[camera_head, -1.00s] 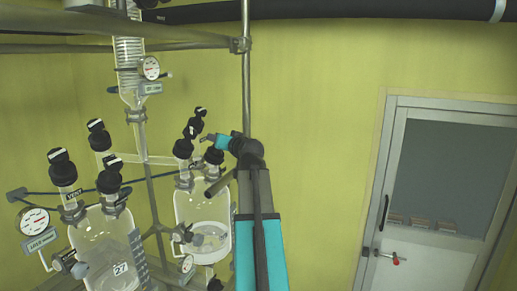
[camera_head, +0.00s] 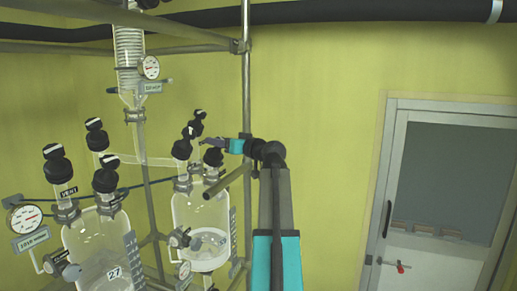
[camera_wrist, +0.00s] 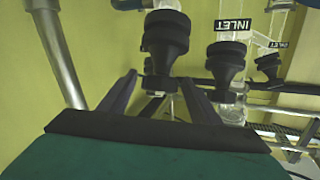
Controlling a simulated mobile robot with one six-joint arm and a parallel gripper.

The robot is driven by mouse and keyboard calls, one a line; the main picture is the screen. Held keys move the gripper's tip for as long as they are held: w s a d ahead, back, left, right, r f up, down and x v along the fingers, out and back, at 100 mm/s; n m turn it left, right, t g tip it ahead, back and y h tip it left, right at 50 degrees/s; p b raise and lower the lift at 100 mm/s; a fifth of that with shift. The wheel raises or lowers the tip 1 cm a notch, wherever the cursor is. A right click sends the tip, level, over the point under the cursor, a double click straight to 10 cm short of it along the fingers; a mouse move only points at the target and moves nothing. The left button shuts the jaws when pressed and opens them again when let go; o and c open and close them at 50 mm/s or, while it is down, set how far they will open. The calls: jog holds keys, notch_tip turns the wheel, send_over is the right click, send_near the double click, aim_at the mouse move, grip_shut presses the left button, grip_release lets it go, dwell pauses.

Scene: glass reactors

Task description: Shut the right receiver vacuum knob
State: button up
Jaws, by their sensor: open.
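The right receiver (camera_head: 203,220) is a clear glass vessel with pale contents and several black knobs on its top necks. Black knobs show at its left neck (camera_head: 182,149) and higher behind (camera_head: 199,115). My gripper (camera_head: 212,142) is beside these knobs, coming from the right. In the wrist view my gripper (camera_wrist: 158,85) is open, with a black knob (camera_wrist: 165,45) in line between its fingers and seemingly beyond the tips. A second black knob (camera_wrist: 227,70) by an INLET label is to the right. I see no vacuum label, so I cannot tell which knob is the vacuum one.
The left receiver (camera_head: 92,240), with knobs and a gauge (camera_head: 25,218), stands at the left. A metal upright (camera_head: 246,80) and a horizontal grey bar (camera_head: 227,181) are close to my arm. A third knob (camera_wrist: 268,65) shows in the wrist view. Open room lies right, towards the door (camera_head: 440,180).

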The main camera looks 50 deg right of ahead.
jog(key=shift+d+r+n+y+p, duration=0.1)
jog(key=shift+n+y+p, duration=0.2)
jog(key=shift+n+y, duration=0.8)
jog(key=shift+d+r+n+y+p, duration=0.1)
jog(key=shift+n+y+p, duration=0.2)
jog(key=shift+n+y, duration=0.8)
jog(key=shift+a+n+g+y+p, duration=0.1)
jog(key=shift+n+g+y+p, duration=0.2)
jog(key=shift+n+y+p, duration=1.55)
jog(key=b+v, duration=0.6)
jog(key=v, duration=0.7)
jog(key=shift+s+d+f+n, duration=0.25)
jog(key=shift+s+n, duration=0.05)
jog(key=shift+n, duration=0.05)
jog(key=shift+y, duration=0.25)
